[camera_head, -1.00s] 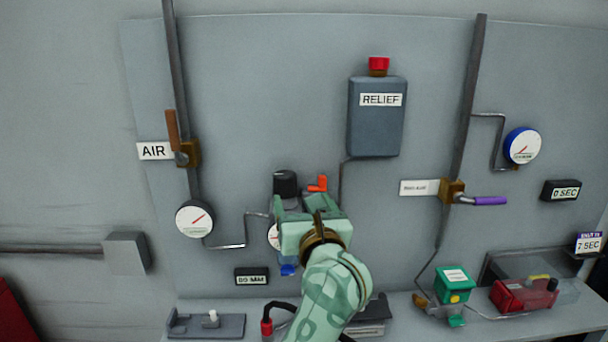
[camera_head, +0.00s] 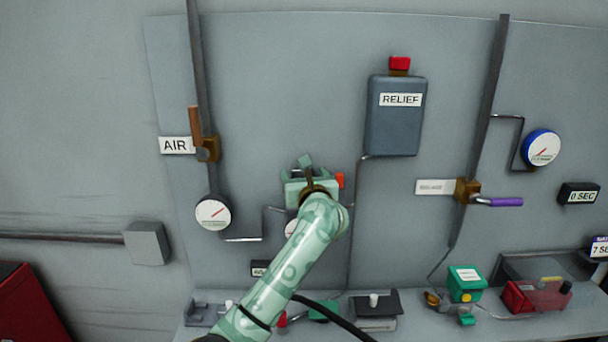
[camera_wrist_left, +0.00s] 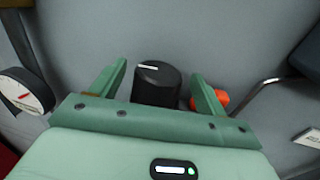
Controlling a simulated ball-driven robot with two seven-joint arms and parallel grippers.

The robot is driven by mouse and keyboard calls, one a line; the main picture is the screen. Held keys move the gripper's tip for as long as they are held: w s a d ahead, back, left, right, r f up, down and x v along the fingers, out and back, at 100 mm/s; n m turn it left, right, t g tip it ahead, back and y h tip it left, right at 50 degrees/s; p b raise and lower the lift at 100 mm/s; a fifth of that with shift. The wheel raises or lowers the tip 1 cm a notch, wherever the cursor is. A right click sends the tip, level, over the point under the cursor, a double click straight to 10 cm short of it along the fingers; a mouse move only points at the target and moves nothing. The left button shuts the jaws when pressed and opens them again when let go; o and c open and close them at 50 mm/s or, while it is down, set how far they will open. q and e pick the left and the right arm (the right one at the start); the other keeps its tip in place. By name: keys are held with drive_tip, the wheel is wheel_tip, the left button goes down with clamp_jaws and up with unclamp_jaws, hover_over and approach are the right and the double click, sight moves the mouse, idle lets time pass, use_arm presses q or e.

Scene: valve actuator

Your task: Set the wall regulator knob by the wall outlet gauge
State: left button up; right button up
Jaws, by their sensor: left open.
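The black regulator knob (camera_wrist_left: 157,85), with a white line on its top, stands between the fingers of my left gripper (camera_wrist_left: 160,72) in the left wrist view. The fingers are open, one on each side; I cannot tell whether either touches it. In the head view my left gripper (camera_head: 308,176) covers the knob. A small gauge (camera_head: 291,228) below the gripper is mostly hidden by my arm, and its needle cannot be read. My right gripper is not in view.
An orange-red handle (camera_wrist_left: 222,98) sits close beside the right finger. A round white gauge (camera_head: 213,213) with a red needle is on the left pipe. The grey RELIEF box (camera_head: 396,125) is up and right. A bench with fixtures runs below.

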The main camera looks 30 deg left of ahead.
use_arm(q)
drive_tip(key=shift+w+a, duration=0.1)
drive_tip(key=shift+a, duration=0.1)
drive_tip(key=shift+c, duration=0.3)
drive_tip(key=c, duration=0.9)
